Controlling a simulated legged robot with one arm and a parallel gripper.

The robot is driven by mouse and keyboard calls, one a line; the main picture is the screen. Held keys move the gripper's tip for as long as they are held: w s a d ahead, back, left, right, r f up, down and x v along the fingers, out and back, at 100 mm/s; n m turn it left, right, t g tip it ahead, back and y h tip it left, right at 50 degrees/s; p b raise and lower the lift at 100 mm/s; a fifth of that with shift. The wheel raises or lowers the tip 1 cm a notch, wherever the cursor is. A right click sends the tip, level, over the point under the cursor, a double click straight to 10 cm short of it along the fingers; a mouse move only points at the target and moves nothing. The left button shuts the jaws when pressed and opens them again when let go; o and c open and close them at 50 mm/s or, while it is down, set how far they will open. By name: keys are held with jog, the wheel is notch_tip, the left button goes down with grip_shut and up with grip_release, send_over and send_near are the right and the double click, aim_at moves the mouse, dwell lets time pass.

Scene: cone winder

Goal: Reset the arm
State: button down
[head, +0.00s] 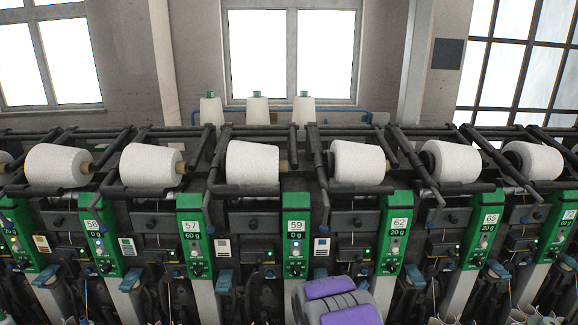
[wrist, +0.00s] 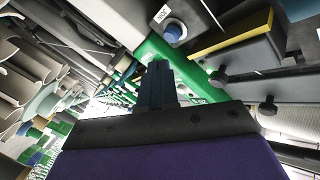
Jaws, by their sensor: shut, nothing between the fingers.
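My gripper (wrist: 157,82) shows in the wrist view with its dark blue fingers shut together and nothing between them. It points toward a green panel of the winder (wrist: 200,82), and I cannot tell how far apart they are. In the head view a purple and grey part of my arm (head: 335,302) shows at the bottom, right of centre, in front of the winder. My fingers are not visible in the head view.
The cone winder spans the head view, with several white yarn cones (head: 252,163) in a row above green numbered panels (head: 295,235). Three more cones (head: 257,108) stand behind. Paper tubes or cones (wrist: 30,70) lie at the left of the wrist view.

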jog(key=s+a+r+n+g+y, duration=0.3)
jog(key=s+a+r+n+y, duration=0.3)
jog(key=a+r+y, duration=0.4)
jog(key=s+a+n+g+y, duration=0.25)
jog(key=s+a, duration=0.25)
jog(key=s, duration=0.4)
jog(key=s+d+r+n+g, duration=0.1)
jog(key=s+r+n+g, duration=0.1)
jog(key=s, duration=1)
jog(key=s+d+r+n+g+h, duration=0.1)
jog(key=s+g, duration=0.3)
jog(key=s, duration=0.8)
jog(key=s+d+r+n+g, duration=0.2)
jog(key=s+r+n+g, duration=0.1)
jog(key=s, duration=0.9)
jog(key=shift+s+n, duration=0.35)
jog(key=shift+n, duration=0.1)
